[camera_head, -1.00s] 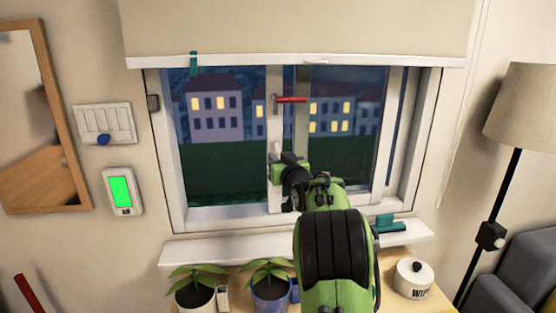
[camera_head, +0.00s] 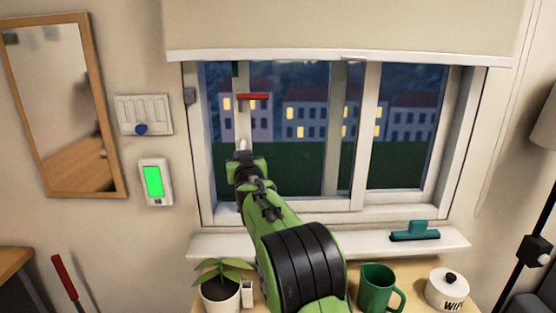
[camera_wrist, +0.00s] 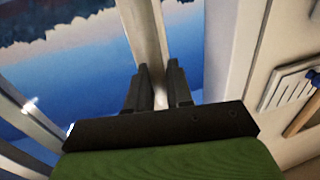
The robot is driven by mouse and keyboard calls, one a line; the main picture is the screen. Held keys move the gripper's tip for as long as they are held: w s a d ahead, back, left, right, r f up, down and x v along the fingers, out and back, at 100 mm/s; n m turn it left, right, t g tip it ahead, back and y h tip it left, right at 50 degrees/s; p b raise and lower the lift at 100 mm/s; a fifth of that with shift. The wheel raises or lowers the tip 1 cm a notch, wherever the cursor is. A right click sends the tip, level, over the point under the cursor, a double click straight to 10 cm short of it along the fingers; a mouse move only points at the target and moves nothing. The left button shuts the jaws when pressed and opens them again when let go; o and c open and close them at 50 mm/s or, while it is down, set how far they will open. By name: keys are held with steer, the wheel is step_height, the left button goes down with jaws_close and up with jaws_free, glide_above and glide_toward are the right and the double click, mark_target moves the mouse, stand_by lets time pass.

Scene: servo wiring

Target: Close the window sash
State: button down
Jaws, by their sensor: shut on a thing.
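The window sash (camera_head: 243,122) is a pale-framed sliding pane with a red handle (camera_head: 253,96) on its left upright. That upright stands a little right of the left window jamb (camera_head: 193,140), with a narrow gap between them. My gripper (camera_head: 242,153) is at the upright, below the red handle. In the wrist view my gripper's (camera_wrist: 158,70) two dark fingers are shut on a pale part of the sash, beside its long upright (camera_wrist: 146,40). The exact grasped part is mostly hidden by the fingers and my arm.
The sill (camera_head: 345,241) holds a teal squeegee (camera_head: 415,233). Below stand a potted plant (camera_head: 220,290), a green mug (camera_head: 378,288) and a white lidded pot (camera_head: 447,288). A switch panel (camera_head: 143,115), green-screen device (camera_head: 155,182) and mirror (camera_head: 60,110) hang left.

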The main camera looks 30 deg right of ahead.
steer(key=w+a+p, duration=0.1)
steer(key=w+a, duration=0.2)
steer(key=a, duration=0.5)
steer(key=shift+w, duration=0.35)
steer(key=c, duration=1.3)
jaws_free()
steer(key=shift+o, duration=0.6)
steer(key=shift+w+a, duration=0.15)
steer(key=b+v, duration=0.3)
steer(key=v, duration=1.2)
steer(key=shift+s, duration=0.45)
